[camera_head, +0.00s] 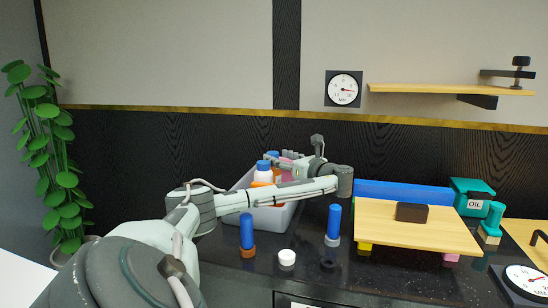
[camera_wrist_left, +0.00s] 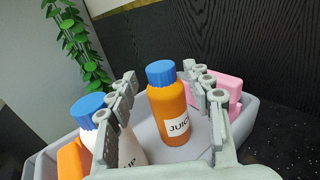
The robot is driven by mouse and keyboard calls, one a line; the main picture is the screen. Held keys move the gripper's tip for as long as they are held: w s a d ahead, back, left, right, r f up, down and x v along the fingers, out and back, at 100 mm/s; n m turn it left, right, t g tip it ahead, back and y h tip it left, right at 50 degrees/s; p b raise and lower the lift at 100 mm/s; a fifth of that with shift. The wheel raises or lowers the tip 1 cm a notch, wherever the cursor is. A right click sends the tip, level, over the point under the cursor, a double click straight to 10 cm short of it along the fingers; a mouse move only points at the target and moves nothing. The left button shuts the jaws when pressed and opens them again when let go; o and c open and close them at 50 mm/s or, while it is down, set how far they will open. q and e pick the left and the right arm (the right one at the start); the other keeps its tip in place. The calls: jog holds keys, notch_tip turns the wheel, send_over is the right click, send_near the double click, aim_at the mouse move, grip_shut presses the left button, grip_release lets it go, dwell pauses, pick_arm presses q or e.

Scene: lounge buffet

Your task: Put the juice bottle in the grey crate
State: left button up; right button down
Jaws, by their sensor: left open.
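The juice bottle (camera_wrist_left: 170,104) is orange with a blue cap and a white JUICE label. In the left wrist view it stands inside the grey crate (camera_wrist_left: 246,120), apparently on its floor. My left gripper (camera_wrist_left: 162,76) is open, with its fingers on either side of the bottle and gaps showing. In the head view the left gripper (camera_head: 290,163) is over the grey crate (camera_head: 270,217), and my arm hides part of the crate and its contents. My right gripper is not in view.
A white bottle (camera_wrist_left: 88,108) with a blue cap, an orange item (camera_wrist_left: 71,160) and a pink item (camera_wrist_left: 230,86) are also in the crate. Blue-handled objects (camera_head: 247,232) (camera_head: 334,222) and a white cap (camera_head: 287,258) stand in front. A wooden board (camera_head: 400,232) is at right.

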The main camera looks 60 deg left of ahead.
pick_arm(q)
jog(key=d, duration=0.4)
jog(key=w+d, duration=0.1)
jog(key=d, duration=0.1)
jog(key=shift+d, duration=0.2)
jog(key=shift+w+d+r, duration=0.1)
jog(key=shift+d, duration=1)
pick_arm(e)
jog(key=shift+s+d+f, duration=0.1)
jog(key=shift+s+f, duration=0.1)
